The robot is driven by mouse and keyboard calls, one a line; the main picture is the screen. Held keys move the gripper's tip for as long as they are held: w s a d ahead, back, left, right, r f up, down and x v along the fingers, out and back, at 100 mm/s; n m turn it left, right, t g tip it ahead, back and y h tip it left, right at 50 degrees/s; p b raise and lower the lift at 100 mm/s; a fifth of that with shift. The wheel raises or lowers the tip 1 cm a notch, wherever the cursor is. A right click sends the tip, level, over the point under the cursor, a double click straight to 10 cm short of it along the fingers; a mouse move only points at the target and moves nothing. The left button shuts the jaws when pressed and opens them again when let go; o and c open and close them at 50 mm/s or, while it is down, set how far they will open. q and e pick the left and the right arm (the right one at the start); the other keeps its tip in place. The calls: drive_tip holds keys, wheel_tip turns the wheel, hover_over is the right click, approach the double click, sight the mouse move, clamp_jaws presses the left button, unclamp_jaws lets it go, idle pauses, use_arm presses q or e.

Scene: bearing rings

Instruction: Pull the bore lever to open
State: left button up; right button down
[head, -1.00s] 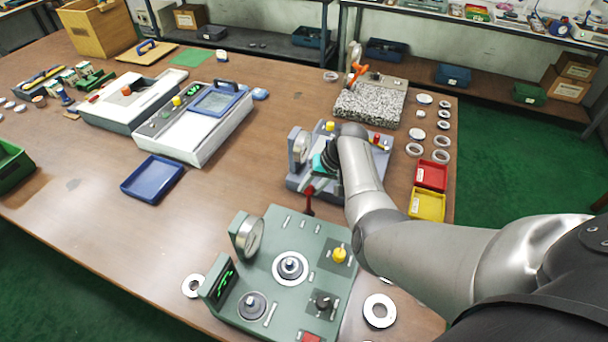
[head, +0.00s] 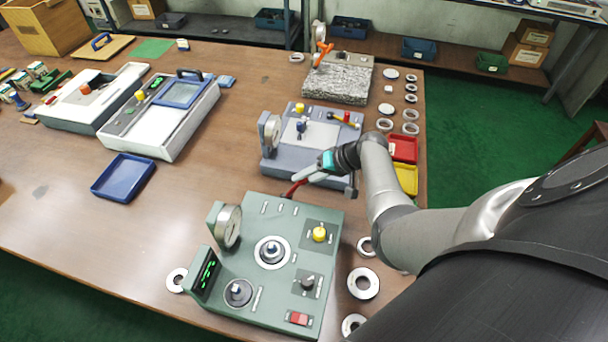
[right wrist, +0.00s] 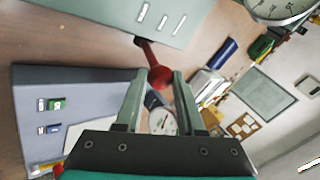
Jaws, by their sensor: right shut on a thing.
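The green-grey bore gauge station (head: 262,300) stands at the front of the table. Its red lever (head: 292,188) sticks out at the back edge, beside the blue-grey station. My right gripper (head: 303,179) reaches in from the right over the front of the blue-grey station, with its fingertips at the lever. In the right wrist view, the lever's round red knob (right wrist: 159,78) sits between the two fingertips, which are shut on it. The lever's shaft runs up from the knob to the green-grey housing (right wrist: 165,18). My left gripper is not in view.
The blue-grey station (head: 278,165) stands just behind the lever, close under my right gripper. Red (head: 403,149) and yellow (head: 405,178) trays lie to the right. Loose rings (head: 363,284) lie right of the green-grey station. A blue tray (head: 123,176) lies left, with bare table around it.

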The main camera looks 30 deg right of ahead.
drive_tip(key=shift+s+d+f, duration=0.15)
drive_tip(key=shift+s+f, duration=0.1)
drive_tip(key=shift+f, duration=0.05)
drive_tip(key=c, duration=0.8)
unclamp_jaws()
drive_tip(key=shift+o, duration=1.4)
drive_tip(key=shift+w+r, duration=0.1)
drive_tip(key=p+v, duration=0.2)
drive_tip(key=v, duration=1.3)
drive_tip(key=shift+r, duration=0.2)
